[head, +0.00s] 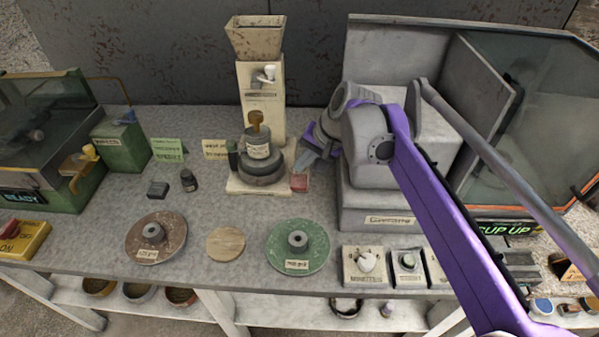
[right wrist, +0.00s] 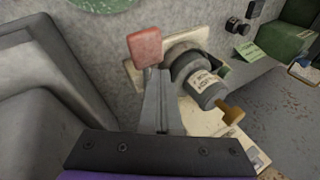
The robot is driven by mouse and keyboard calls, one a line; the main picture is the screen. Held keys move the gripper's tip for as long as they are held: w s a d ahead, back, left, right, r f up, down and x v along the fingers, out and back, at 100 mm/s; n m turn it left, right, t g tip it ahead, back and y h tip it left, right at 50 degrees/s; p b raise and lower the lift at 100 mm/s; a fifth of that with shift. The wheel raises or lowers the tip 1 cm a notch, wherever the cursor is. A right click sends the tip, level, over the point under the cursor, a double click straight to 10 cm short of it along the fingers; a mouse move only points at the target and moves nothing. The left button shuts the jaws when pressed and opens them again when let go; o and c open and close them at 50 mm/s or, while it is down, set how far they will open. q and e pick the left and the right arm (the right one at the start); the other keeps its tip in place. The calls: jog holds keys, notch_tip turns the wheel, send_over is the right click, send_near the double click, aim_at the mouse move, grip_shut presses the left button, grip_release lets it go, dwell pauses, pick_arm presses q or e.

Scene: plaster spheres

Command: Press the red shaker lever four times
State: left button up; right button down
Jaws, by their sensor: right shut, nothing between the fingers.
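The red shaker lever (head: 299,183) is a small red pad at the right front of the cream shaker (head: 262,105), which has a hopper on top and a dark round pot on its base. My right gripper (head: 303,167) is shut and empty, pointing down just behind the lever. In the right wrist view, the red lever (right wrist: 145,47) shows right at the tips of the closed fingers (right wrist: 158,75). I cannot tell whether they touch it. The shaker's labelled pot (right wrist: 205,85) is close beside the fingers. My left gripper is not in view.
A grey machine (head: 380,200) stands close on the right, under my purple arm. A brown disc (head: 170,228), a wooden disc (head: 226,250) and a green disc (head: 285,258) lie in front. A green box (head: 122,150) is at left.

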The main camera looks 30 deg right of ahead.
aim_at(300, 176)
jog(key=shift+s+a+f+b, duration=0.15)
jog(key=shift+s+f+b, duration=0.05)
jog(key=shift+f, duration=0.3)
jog(key=shift+s+a+f+b, duration=0.1)
jog(key=shift+s+f+b, duration=0.1)
jog(key=shift+f, duration=0.3)
jog(key=shift+s+a+f+b, duration=0.15)
jog(key=shift+f+b, duration=0.05)
jog(key=shift+f, duration=0.3)
dwell(1.2)
jog(key=shift+r, duration=0.1)
dwell(0.4)
jog(key=shift+w+d+r+p, duration=0.15)
jog(key=shift+w+r+p, duration=0.05)
jog(key=shift+r+p, duration=0.3)
jog(key=shift+w+d+r+p, duration=0.1)
jog(key=shift+w+r+p, duration=0.1)
jog(key=shift+r+p, duration=0.35)
jog(key=shift+w+d+r+p, duration=0.15)
jog(key=shift+w+r+p, duration=0.05)
jog(key=shift+r+p, duration=0.3)
jog(key=shift+w+r, duration=0.1)
jog(key=shift+r, duration=0.4)
jog(key=shift+d, duration=0.1)
jog(key=shift+p, duration=0.35)
